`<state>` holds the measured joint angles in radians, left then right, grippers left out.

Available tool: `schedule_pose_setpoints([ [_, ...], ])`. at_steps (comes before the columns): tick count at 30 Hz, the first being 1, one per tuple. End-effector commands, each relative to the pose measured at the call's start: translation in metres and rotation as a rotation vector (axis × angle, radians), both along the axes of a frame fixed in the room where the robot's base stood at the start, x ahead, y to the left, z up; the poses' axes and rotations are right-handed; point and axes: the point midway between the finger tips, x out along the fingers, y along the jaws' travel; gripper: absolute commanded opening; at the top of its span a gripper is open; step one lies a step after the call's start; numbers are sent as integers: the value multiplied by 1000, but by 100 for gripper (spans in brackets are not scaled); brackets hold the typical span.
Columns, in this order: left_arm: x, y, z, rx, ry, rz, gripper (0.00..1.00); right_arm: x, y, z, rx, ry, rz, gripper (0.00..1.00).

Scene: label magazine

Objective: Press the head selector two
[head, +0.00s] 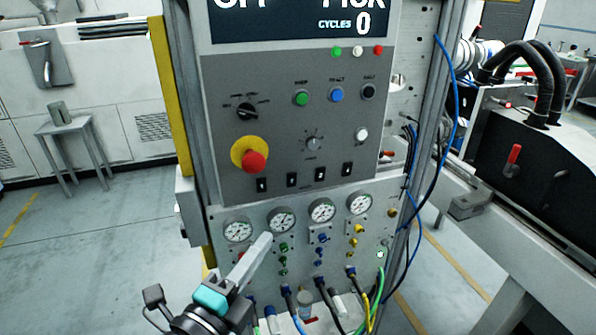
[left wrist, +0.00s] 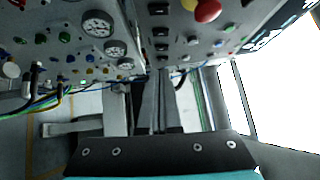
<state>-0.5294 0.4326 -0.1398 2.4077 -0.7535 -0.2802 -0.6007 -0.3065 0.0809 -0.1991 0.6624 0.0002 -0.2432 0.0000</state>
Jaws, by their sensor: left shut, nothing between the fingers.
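A grey control panel (head: 325,110) carries a row of several small black switches along its lower edge. The second from the left (head: 292,180) shows clear of my gripper; I cannot read the labels. The row also shows in the left wrist view, with one black switch (left wrist: 160,32) near the top middle. My left gripper (head: 266,240) is shut and empty. Its tips show in front of the gauge plate, below the switch row. In the left wrist view the shut fingers (left wrist: 158,80) point toward the panel; contact cannot be told. My right gripper is not in view.
A red mushroom button on a yellow collar (head: 254,160) sits above the switch row at left. Round gauges (head: 322,210) and coloured fittings lie below the row, with hoses (head: 370,305) hanging at the bottom. A dark display (head: 290,20) tops the panel.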

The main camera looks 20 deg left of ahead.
Motion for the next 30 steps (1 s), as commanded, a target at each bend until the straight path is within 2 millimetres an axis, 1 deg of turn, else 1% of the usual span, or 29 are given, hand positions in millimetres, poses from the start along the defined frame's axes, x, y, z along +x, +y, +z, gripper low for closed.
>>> schedule_pose_setpoints([
  [1, 0, -1, 7, 16, -10, -8, 0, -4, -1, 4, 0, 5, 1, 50],
  [4, 0, -3, 10, 34, -21, -16, 0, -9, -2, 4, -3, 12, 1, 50],
  [18, 2, -4, 10, 36, -24, -18, 0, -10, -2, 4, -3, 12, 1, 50],
  [23, 14, -6, 12, 35, -26, -18, 0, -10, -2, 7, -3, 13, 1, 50],
  [30, 41, -11, 15, 37, -25, -17, 0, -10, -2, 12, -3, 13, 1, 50],
])
